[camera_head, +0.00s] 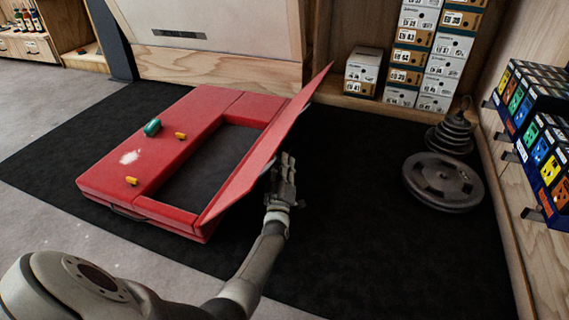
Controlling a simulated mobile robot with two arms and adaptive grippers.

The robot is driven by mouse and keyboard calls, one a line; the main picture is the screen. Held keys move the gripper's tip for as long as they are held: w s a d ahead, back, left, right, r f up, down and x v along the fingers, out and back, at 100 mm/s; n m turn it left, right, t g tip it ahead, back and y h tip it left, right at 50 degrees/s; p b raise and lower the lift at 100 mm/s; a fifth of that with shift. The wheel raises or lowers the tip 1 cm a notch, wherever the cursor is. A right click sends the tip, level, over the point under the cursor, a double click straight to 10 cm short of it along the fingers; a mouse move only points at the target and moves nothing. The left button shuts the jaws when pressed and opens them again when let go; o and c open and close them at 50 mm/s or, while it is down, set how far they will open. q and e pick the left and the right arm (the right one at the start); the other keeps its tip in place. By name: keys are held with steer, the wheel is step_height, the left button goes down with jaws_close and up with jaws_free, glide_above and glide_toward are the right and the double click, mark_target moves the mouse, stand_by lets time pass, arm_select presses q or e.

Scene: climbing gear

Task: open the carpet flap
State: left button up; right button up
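The red crash pad (150,165) lies on the black floor mat. Its carpet flap (265,150) stands up at a steep slant along the pad's right side. A dark grey recessed area (210,168) shows beside the flap. My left gripper (286,165) is at the right side of the flap, close to its outer face. Whether it touches the flap is unclear. Its fingers look close together, but the gap between them cannot be made out. My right gripper is not in view.
Shoe boxes (362,72) line the back. The mat between flap and plates is clear.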

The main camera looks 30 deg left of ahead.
arm_select(q)
steer(key=shift+b+x, duration=0.4)
steer(key=shift+x, duration=0.9)
steer(key=shift+c, duration=0.2)
jaws_close()
